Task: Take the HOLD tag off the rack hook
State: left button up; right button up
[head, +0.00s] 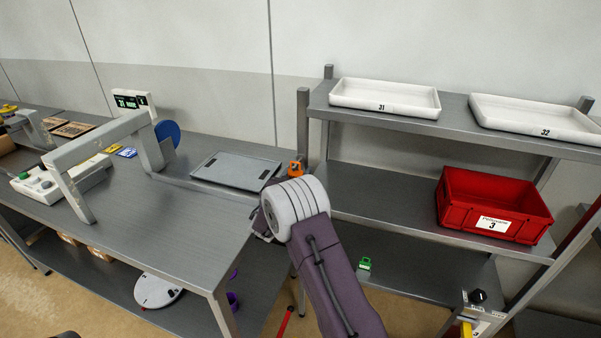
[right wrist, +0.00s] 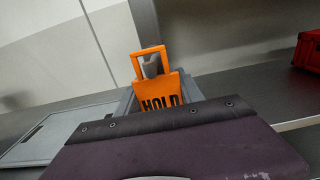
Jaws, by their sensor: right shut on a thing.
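The orange HOLD tag (right wrist: 172,86) stands upright in the right wrist view, its black lettering partly covered from below. A grey hook-like piece (right wrist: 150,66) shows inside the tag's open top loop; whether it touches the loop is unclear. In the head view the tag (head: 296,169) shows just beyond my right wrist, near the rack's left post (head: 303,125). My right gripper (right wrist: 160,100) is shut on the tag's lower part, with grey finger parts at both sides. My wrist cover hides much of the grip. My left gripper is out of view.
A red crate (head: 457,218) stands on the rack's middle shelf, with white trays (head: 385,107) above. A grey flat tray (head: 237,171) lies on the table left of my wrist. A grey frame (head: 100,148) stands farther left. The middle shelf left of the crate is clear.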

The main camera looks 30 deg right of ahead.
jog(key=v, duration=0.6)
jog(key=shift+s+a+r, duration=0.1)
jog(key=shift+r, duration=0.3)
notch_tip(320, 180, up, 13)
jog(key=p, duration=0.1)
send_over(295, 175)
jog(key=v, duration=0.3)
